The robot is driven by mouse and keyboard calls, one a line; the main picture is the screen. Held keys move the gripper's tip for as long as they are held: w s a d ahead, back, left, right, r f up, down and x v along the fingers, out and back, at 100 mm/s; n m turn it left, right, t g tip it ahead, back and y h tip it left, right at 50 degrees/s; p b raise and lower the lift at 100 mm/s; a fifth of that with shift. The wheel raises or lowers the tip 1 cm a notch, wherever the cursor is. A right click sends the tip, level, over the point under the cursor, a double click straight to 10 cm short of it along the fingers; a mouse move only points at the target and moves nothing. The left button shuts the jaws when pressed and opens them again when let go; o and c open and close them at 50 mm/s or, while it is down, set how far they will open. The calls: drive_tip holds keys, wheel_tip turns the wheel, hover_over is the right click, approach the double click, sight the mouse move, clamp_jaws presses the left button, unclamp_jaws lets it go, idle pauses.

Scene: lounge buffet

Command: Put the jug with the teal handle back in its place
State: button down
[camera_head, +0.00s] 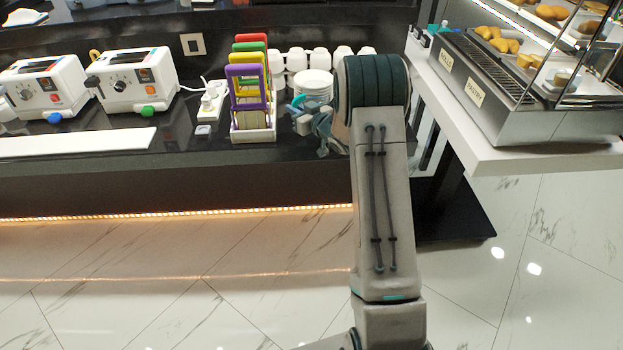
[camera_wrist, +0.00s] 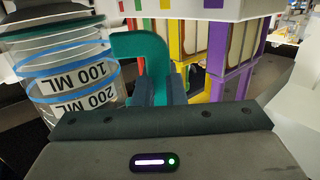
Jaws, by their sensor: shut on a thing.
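The jug (camera_wrist: 70,75) fills the left of the wrist view. It is clear, with blue bands and white labels reading 100 ML and 200 ML. Its teal handle (camera_wrist: 150,47) runs down between the dark fingers of my gripper (camera_wrist: 160,92), which is shut on it. In the head view, my gripper (camera_head: 324,128) is at the counter's front edge, partly behind my arm. A bit of teal handle (camera_head: 298,101) shows just left of it. The jug's body is hard to make out there, and I cannot tell whether its base touches the counter.
A white rack (camera_head: 254,134) with purple, yellow, green and red dividers stands close left of my gripper. Stacked white plates (camera_head: 314,82) and several cups (camera_head: 318,58) are behind. Two toasters (camera_head: 135,80) stand left. A pastry case (camera_head: 520,95) is at right.

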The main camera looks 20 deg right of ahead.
drive_tip(key=shift+f+b, duration=0.35)
drive_tip(key=shift+f, duration=0.35)
drive_tip(key=shift+f+b, duration=0.6)
drive_tip(key=shift+f, duration=0.05)
drive_tip(key=c, duration=1.6)
unclamp_jaws()
drive_tip(key=shift+c, duration=0.2)
drive_tip(key=shift+s+f+b, duration=0.1)
drive_tip(key=shift+f+b, duration=0.25)
drive_tip(key=shift+b, duration=0.05)
drive_tip(key=shift+s+d, duration=0.1)
drive_tip(key=shift+b+v, duration=0.4)
drive_tip(key=shift+v, duration=2.55)
drive_tip(key=o, duration=0.5)
